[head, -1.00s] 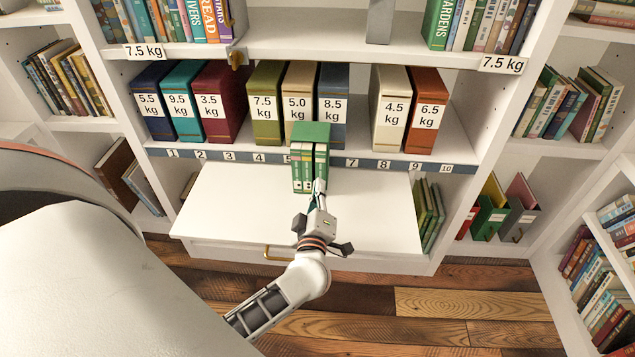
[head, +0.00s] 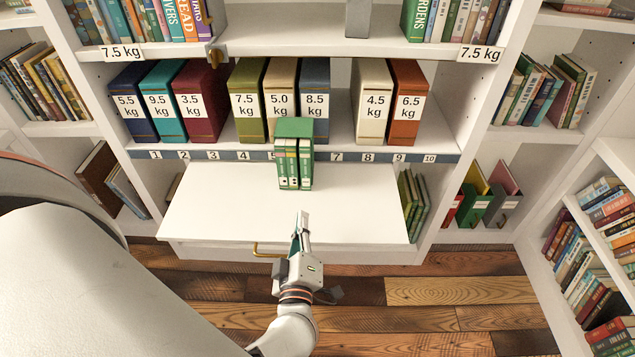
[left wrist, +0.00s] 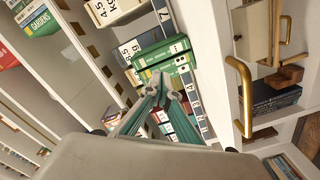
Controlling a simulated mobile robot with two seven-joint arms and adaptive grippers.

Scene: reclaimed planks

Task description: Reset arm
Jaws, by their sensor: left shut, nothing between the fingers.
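My left gripper (head: 302,222) is shut and empty, over the front part of the white pull-out board (head: 225,205). A green boxed set of books (head: 293,155) stands upright at the back of the board, in front of the numbered strip. A clear gap separates it from my fingertips. In the left wrist view, my closed fingers (left wrist: 162,88) show at the middle, with green book spines (left wrist: 165,58) beyond them. My right gripper is in neither view.
A shelf above the board holds several weight-labelled binders, with a free gap between the 8.5 kg (head: 313,100) and 4.5 kg (head: 372,100) ones. A brass handle (head: 268,251) sits below the board. Bookcases flank both sides; the wooden floor (head: 420,290) in front is clear.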

